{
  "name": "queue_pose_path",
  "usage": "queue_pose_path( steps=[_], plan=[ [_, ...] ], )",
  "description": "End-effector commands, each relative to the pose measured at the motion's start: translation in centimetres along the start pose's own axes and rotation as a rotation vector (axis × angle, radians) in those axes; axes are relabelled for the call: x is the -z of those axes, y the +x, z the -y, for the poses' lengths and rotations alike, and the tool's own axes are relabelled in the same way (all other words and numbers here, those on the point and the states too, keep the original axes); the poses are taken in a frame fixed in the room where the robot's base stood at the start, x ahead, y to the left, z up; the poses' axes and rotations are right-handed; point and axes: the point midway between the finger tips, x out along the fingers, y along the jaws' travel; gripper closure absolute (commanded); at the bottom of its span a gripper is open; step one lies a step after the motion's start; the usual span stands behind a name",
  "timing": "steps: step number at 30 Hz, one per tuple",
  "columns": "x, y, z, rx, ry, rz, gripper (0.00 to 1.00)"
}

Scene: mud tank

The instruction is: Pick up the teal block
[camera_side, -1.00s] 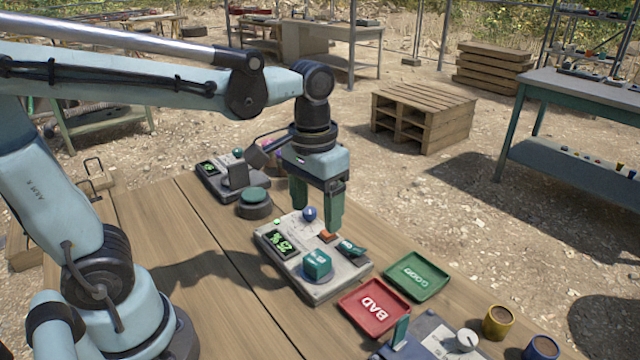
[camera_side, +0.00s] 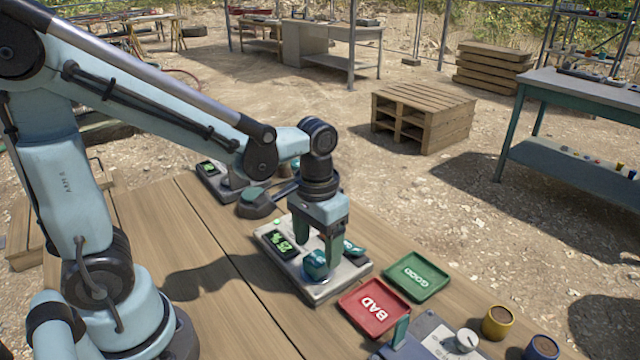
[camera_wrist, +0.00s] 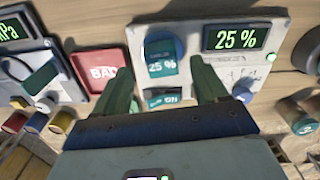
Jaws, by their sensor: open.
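The teal block (camera_side: 314,266) sits on the round blue pad of the grey device (camera_side: 330,286), partly covered by a finger in the side view. In the wrist view the teal block (camera_wrist: 162,66), marked 25 %, shows between and just beyond my fingertips. My gripper (camera_side: 318,252) has green fingers and is open, low over the device at the block. In the wrist view my gripper (camera_wrist: 162,66) has one finger on each side of the block, with a gap showing. I cannot tell whether either finger touches it.
The device's display (camera_wrist: 236,38) reads 25 %. A teal switch (camera_side: 354,249) stands on the device near the fingers. The red BAD tray (camera_side: 350,316) and green GOOD tray (camera_side: 432,268) lie to the right. Bare table lies to the left.

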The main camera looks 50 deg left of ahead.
Motion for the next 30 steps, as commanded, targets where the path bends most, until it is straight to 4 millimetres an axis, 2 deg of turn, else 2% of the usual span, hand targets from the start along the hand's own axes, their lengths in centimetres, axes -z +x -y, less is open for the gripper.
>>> queue_pose_path(
  steps=[9,20,23,30],
  plan=[
    [0.3,3.5,0.2,0.001,-0.001,-0.001,0.28],
    [0.2,4.0,0.2,0.001,0.000,-0.001,0.28],
    [0.2,4.0,0.2,0.001,0.000,-0.001,0.40],
    [0.2,4.0,0.2,0.001,0.000,-0.001,0.77]
  ],
)
